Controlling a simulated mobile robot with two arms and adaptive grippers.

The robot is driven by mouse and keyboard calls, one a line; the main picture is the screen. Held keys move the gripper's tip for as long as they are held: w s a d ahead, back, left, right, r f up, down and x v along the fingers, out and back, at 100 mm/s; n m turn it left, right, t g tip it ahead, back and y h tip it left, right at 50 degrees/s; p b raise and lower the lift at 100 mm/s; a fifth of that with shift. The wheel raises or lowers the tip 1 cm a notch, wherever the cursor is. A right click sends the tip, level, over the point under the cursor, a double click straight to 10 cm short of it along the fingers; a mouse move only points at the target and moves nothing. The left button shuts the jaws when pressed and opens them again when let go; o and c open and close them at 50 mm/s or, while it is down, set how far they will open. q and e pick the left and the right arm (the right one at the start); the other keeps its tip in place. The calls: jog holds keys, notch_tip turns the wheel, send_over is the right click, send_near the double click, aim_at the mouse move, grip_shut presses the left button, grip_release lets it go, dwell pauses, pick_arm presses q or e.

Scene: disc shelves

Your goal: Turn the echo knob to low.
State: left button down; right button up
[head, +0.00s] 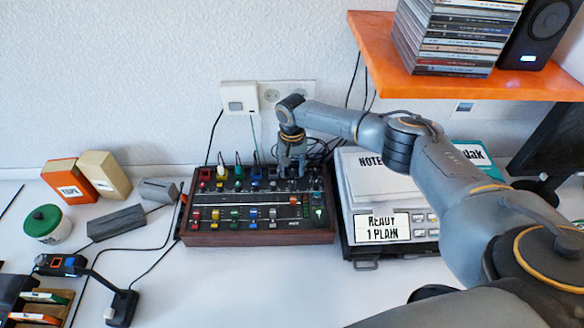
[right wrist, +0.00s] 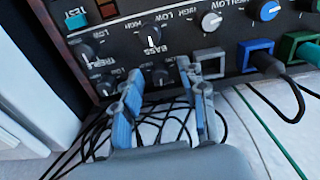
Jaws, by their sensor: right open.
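The sound mixer (head: 262,238) stands on the white table in the head view, with rows of coloured knobs and sliders. No label reading echo is legible, so I cannot tell which knob is the echo knob. My right gripper (head: 293,168) is over the mixer's back right corner. In the right wrist view my right gripper (right wrist: 164,76) is open, its blue-padded fingers apart on either side of a black knob (right wrist: 159,76) near the label BASS. I cannot tell whether they touch it. Another black knob (right wrist: 87,51) is beside the label TREBLE. My left gripper is not in view.
A white knob (right wrist: 211,21) and a blue knob (right wrist: 265,10) are nearby, with plugs and cables below them. A device labelled READY (head: 392,228) stands close to the mixer's right. An orange shelf (head: 470,84) hangs above my right arm. Boxes and a green-lidded jar (head: 45,232) stand at left.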

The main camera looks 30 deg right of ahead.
jog(key=shift+c, duration=0.3)
grip_shut()
jog(key=shift+n, duration=0.3)
jog(key=shift+n, duration=2.7)
jog(key=shift+o, duration=0.3)
grip_release()
